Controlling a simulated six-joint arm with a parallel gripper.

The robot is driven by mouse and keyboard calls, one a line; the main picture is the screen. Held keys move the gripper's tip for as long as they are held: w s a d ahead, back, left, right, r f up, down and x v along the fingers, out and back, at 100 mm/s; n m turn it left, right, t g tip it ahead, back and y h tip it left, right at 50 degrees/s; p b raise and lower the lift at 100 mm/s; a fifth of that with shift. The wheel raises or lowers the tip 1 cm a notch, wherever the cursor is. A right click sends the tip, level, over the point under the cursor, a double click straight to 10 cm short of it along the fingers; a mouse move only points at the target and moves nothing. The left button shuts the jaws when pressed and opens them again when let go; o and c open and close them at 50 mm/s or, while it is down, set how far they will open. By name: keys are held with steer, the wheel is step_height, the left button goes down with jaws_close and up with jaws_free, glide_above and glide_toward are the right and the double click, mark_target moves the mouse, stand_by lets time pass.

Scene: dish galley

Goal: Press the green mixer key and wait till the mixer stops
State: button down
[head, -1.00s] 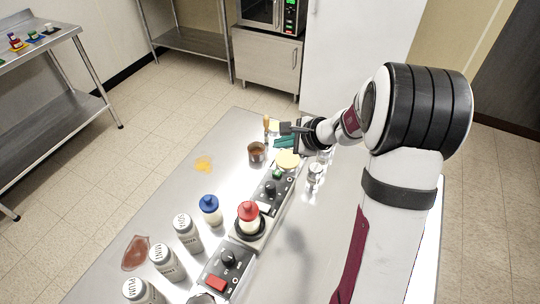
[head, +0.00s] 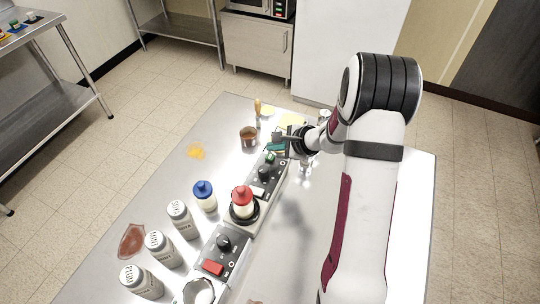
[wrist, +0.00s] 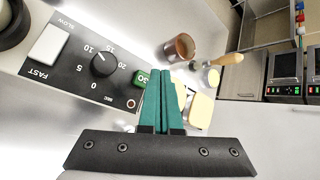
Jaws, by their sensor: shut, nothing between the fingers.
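The green mixer key (wrist: 142,78) sits at the end of a black control panel (wrist: 75,60) in the wrist view, partly hidden by my fingers. My gripper (wrist: 166,75) has teal fingers shut together and empty, with the tips right beside the key in that picture. I cannot tell whether they touch it. In the head view my gripper (head: 275,147) is over the far end of the panel, by the green key (head: 270,157). A red-capped bottle (head: 241,198) stands in the round black seat of the mixer. I cannot tell whether it is turning.
A second panel with a red key (head: 212,267) lies nearer. A blue-capped bottle (head: 204,195) and several grey shakers (head: 180,219) stand to the left. A brown cup (head: 248,137) and a wooden-handled tool (head: 258,112) are beyond the gripper. Spills mark the table.

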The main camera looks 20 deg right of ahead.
mark_target(274, 160)
steer(key=shift+f, duration=0.6)
steer(key=shift+f, duration=0.1)
stand_by(1.6)
steer(key=shift+f, duration=0.3)
steer(key=shift+f, duration=0.45)
stand_by(0.5)
steer(key=shift+r, duration=0.9)
step_height(274, 160, up, 5)
stand_by(0.5)
